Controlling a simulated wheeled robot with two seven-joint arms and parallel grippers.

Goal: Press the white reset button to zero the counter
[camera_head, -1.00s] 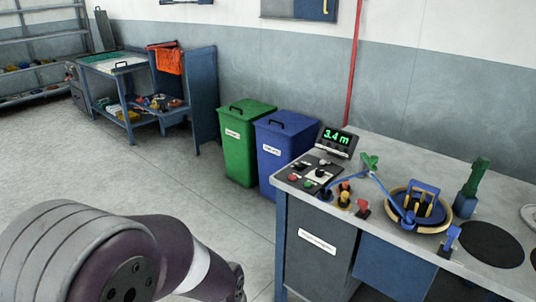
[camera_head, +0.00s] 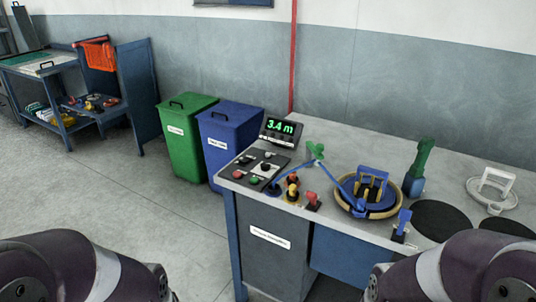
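The counter (camera_head: 281,127) is a dark box with a green lit display reading "3.4 m", at the back left corner of the grey bench. In front of it lies a dark control panel (camera_head: 256,174) with a red button (camera_head: 238,174), a green button (camera_head: 254,180) and dark switches or knobs. A small pale spot (camera_head: 268,155) near the panel's back edge may be the white reset button; it is too small to be sure. My arms show at the bottom left and bottom right corners, but both grippers are out of view.
Red and yellow knobs (camera_head: 293,190), a blue-and-yellow ring device (camera_head: 370,192), a green-and-blue tool (camera_head: 417,168) and a white handled piece (camera_head: 492,187) stand on the bench. Green (camera_head: 190,138) and blue (camera_head: 228,140) bins stand left of it. Floor at left is open.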

